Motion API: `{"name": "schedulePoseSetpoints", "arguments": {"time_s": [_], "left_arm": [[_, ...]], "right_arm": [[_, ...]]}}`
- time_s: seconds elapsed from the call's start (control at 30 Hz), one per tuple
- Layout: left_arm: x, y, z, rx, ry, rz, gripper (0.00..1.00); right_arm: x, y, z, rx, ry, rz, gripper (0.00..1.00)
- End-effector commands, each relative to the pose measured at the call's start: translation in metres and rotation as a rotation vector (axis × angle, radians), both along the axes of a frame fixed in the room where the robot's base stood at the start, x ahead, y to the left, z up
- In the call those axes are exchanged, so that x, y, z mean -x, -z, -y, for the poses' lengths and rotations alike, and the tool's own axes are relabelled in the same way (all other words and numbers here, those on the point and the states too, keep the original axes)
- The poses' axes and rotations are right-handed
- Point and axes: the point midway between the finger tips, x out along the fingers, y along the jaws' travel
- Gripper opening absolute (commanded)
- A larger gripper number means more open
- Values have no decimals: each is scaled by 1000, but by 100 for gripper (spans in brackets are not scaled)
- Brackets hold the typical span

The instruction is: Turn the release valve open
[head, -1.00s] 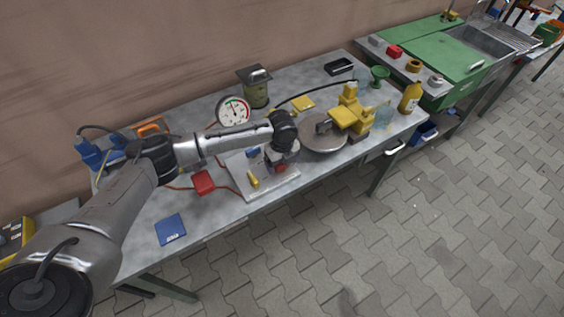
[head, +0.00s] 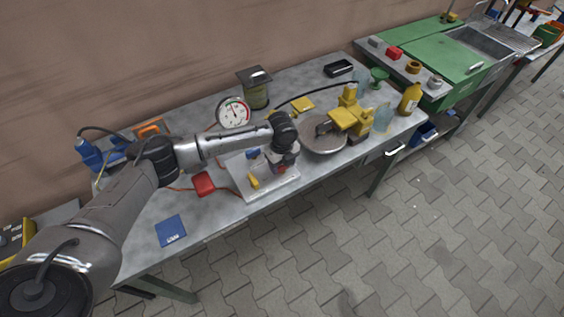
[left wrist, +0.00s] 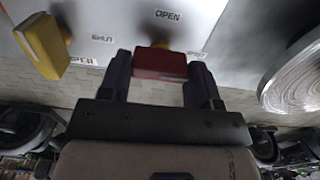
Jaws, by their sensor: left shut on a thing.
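A pale valve panel (head: 268,188) lies on the metal bench, with a yellow handle (head: 254,182) and a blue handle (head: 253,154). A red handle (left wrist: 160,63) shows in the left wrist view, near printed OPEN and SHUT labels; the yellow handle (left wrist: 43,45) is to its left. My left gripper (head: 283,170) is over the right part of the panel. In the left wrist view its two fingers (left wrist: 160,80) are shut on the red handle, one on each side. Which handle is the release valve cannot be read. My right gripper is not in view.
A round metal disc (head: 328,145) with a yellow device (head: 350,117) stands close right of the panel. A dial gauge (head: 234,113) is behind it. A red box (head: 203,184) and a blue booklet (head: 171,231) lie to the left. The bench's front left is mostly clear.

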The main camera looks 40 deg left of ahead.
Motion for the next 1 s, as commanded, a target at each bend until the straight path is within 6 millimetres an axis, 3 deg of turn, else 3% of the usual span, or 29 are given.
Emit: {"name": "schedulePoseSetpoints", "arguments": {"time_s": [0.5, 1.0], "left_arm": [[1, -8, 1, 2, -375, -5, 34], [0, -5, 1, 2, -851, -3, 34]], "right_arm": [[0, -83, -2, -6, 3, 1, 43], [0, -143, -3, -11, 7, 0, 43]]}}
